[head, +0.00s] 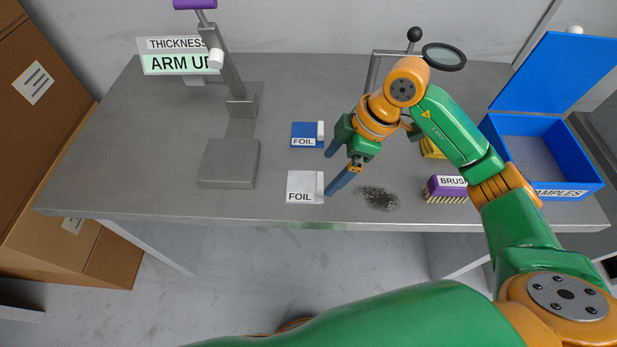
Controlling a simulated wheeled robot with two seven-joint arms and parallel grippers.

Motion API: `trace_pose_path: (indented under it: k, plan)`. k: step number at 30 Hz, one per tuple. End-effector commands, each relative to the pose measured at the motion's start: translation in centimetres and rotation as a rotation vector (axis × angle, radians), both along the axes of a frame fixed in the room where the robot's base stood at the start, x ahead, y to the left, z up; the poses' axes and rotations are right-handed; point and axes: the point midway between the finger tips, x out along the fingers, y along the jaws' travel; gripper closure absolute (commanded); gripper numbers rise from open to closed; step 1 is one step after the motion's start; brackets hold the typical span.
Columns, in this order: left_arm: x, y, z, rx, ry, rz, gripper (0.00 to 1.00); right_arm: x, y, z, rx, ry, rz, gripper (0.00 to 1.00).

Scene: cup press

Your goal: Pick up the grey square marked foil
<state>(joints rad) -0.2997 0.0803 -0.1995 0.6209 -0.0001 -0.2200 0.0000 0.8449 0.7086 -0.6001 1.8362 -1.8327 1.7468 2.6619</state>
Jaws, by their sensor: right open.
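The grey square marked FOIL (303,184) lies flat on the table near its front edge, with a small white tab at its right side. A blue square marked FOIL (306,132) lies behind it. My right gripper (329,174) is open, its blue fingers spread and pointing down-left, just right of the grey square. One fingertip is close to the tab; I cannot tell whether it touches. No foil is between the fingers. My left gripper is not in view.
A grey press (230,160) with an ARM UP sign (182,64) stands left. A dark smudge of debris (379,197), a purple brush (446,189) and an open blue SAMPLES box (545,150) are right. Bare table (130,150) lies at the far left.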

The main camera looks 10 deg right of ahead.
Motion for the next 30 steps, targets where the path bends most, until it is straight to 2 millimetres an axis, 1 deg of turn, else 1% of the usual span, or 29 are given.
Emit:
trace_pose_path:
  k: [1,3,6,9,13,14,15,17,18,20,21,23,24,30]
  plan:
    - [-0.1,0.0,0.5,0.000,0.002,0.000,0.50,-0.1,0.1,-0.8,0.001,0.006,0.000,0.03]
    - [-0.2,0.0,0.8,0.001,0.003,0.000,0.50,0.0,0.3,-2.3,0.001,0.008,0.002,0.03]
    - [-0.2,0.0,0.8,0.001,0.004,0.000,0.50,0.3,1.0,-3.8,0.004,0.003,0.004,0.03]
    - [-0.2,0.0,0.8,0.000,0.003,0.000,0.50,0.4,1.1,-4.3,0.003,0.001,0.004,0.03]
    - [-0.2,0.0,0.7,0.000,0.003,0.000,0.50,0.4,1.1,-4.3,0.004,-0.001,0.004,0.03]
    - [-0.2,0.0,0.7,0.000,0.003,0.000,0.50,0.4,1.1,-4.3,0.004,-0.001,0.004,0.05]
    - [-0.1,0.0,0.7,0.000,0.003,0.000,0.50,0.4,1.1,-4.3,0.004,-0.001,0.005,0.16]
    - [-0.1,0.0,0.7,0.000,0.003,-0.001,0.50,0.4,1.1,-4.3,0.004,-0.001,0.005,0.32]
    - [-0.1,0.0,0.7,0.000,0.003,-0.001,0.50,0.4,1.1,-4.3,0.004,-0.001,0.005,0.43]
    - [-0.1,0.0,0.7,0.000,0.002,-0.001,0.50,0.4,1.1,-4.3,0.005,-0.001,0.005,0.59]
    - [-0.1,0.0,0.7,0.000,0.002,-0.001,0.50,0.4,1.1,-4.3,0.005,-0.001,0.006,0.70]
    - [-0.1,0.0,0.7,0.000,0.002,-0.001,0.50,0.4,1.1,-4.3,0.005,-0.001,0.005,0.86]
    - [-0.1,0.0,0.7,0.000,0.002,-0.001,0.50,0.4,1.1,-4.2,0.005,-0.001,0.005,0.91]
    - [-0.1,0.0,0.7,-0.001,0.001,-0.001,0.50,0.4,1.1,-4.2,0.005,-0.001,0.005,0.92]
